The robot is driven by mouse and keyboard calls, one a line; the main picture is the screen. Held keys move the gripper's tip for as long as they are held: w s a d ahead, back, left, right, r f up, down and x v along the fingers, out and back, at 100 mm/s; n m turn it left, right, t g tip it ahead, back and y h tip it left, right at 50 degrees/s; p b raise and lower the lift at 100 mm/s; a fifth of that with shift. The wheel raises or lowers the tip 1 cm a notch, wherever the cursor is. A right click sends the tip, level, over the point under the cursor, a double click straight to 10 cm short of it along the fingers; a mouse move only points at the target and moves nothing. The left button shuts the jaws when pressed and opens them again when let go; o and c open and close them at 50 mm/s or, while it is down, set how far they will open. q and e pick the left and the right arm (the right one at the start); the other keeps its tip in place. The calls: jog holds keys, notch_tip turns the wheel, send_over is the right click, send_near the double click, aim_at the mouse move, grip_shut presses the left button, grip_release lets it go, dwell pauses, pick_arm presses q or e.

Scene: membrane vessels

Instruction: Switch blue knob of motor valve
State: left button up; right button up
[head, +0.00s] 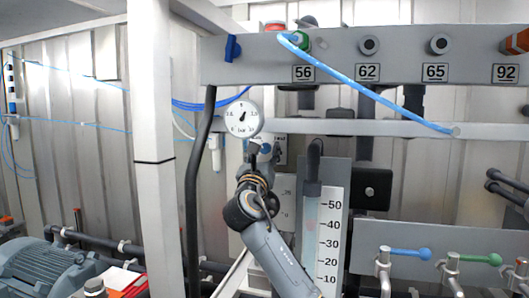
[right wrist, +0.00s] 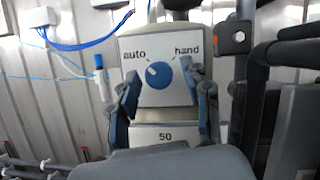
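The blue knob (right wrist: 158,75) sits on a light panel (right wrist: 182,95) marked "auto" and "hand" in the right wrist view. Its white mark points to the upper left, toward "auto". My right gripper (right wrist: 163,84) is open, one finger on each side of the knob, with gaps between. I cannot tell how far the fingertips are from the panel. In the head view, my right gripper (head: 261,152) reaches up in front of the panel and hides most of it; a bit of the blue knob (head: 266,148) shows. My left gripper is not in view.
A pressure gauge (head: 242,118) is just above my right gripper. A scaled tube (head: 311,235) stands to the right of my arm. A black hose (head: 193,180) and a white post (head: 152,130) are at the left. A blue hose (head: 375,93) crosses above.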

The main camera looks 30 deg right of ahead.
jog(key=shift+a, duration=0.1)
grip_shut()
